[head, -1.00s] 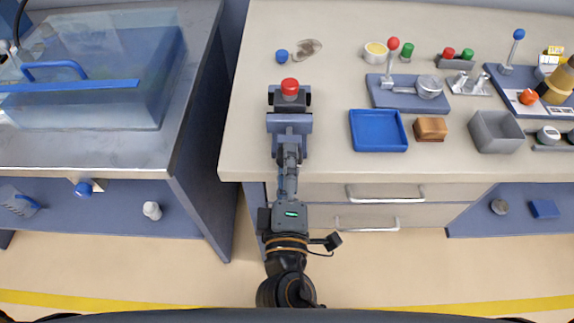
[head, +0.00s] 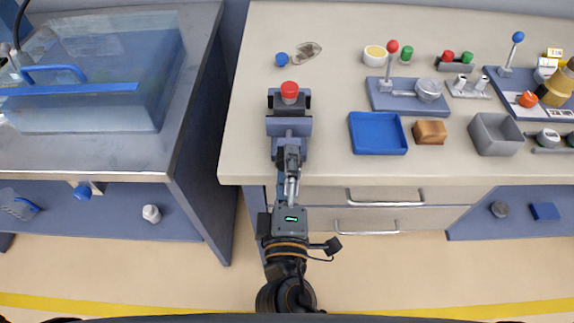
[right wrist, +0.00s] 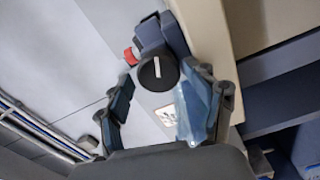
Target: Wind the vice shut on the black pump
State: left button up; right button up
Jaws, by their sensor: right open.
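The blue-grey vice (head: 289,126) sits at the front left of the bench. The black pump with a red cap (head: 289,90) stands between its jaws; much of its dark body is hidden. My right gripper (head: 289,160) is at the vice's front end by the bench edge. In the right wrist view, a round black knob with a white line (right wrist: 157,72) lies between the spread fingers of this gripper (right wrist: 160,100), with visible gaps on both sides. A red piece, likely the pump's cap (right wrist: 130,57), shows behind the vice. My left gripper is not in view.
A blue cap (head: 281,59) lies behind the vice. A blue tray (head: 378,133), a brown block (head: 430,132) and a grey bin (head: 496,133) stand to the right. A transparent tank (head: 95,80) is at left.

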jog(key=s, duration=0.8)
jog(key=shift+r, duration=0.2)
